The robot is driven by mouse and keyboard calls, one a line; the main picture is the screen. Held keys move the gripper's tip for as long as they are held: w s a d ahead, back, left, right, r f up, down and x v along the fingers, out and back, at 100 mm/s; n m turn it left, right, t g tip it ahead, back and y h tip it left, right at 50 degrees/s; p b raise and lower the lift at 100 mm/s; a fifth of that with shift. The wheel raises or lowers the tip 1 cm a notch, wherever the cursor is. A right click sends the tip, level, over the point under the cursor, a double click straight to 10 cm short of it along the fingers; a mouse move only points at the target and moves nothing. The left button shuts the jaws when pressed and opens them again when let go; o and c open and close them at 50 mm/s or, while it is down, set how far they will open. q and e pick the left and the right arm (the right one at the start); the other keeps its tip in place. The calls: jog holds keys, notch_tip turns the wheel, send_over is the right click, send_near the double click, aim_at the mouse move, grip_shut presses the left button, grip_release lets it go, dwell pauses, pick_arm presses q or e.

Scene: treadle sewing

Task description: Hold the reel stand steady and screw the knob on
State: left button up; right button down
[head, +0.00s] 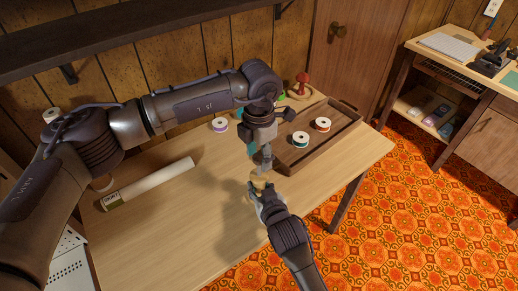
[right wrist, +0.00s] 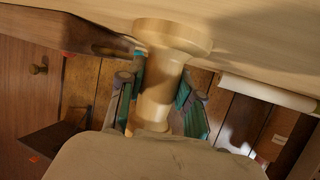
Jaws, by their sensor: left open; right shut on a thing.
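The reel stand is pale turned wood. In the right wrist view, which is upside down, its round foot and post (right wrist: 160,85) show between my right fingers, with the foot at the table top. In the head view a small part of the stand (head: 257,184) shows at the right fingertips. My right gripper (head: 262,190) is shut on the post. My left gripper (head: 262,160) points down just above the stand, open; whether it touches the stand is unclear. I cannot make out the knob; the stand's top is largely hidden by the grippers.
A wooden tray (head: 341,134) with two thread spools lies right of the grippers. Another spool (head: 220,125) stands behind my left arm. A red mushroom-shaped object (head: 302,79) is at the back. A white roll (head: 150,183) lies left. The table's front right is clear.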

pick_arm(q)
grip_shut()
jog(key=shift+o, duration=0.7)
grip_release()
notch_tip(320, 180, up, 12)
pick_arm(e)
jog(key=c, duration=0.7)
grip_release()
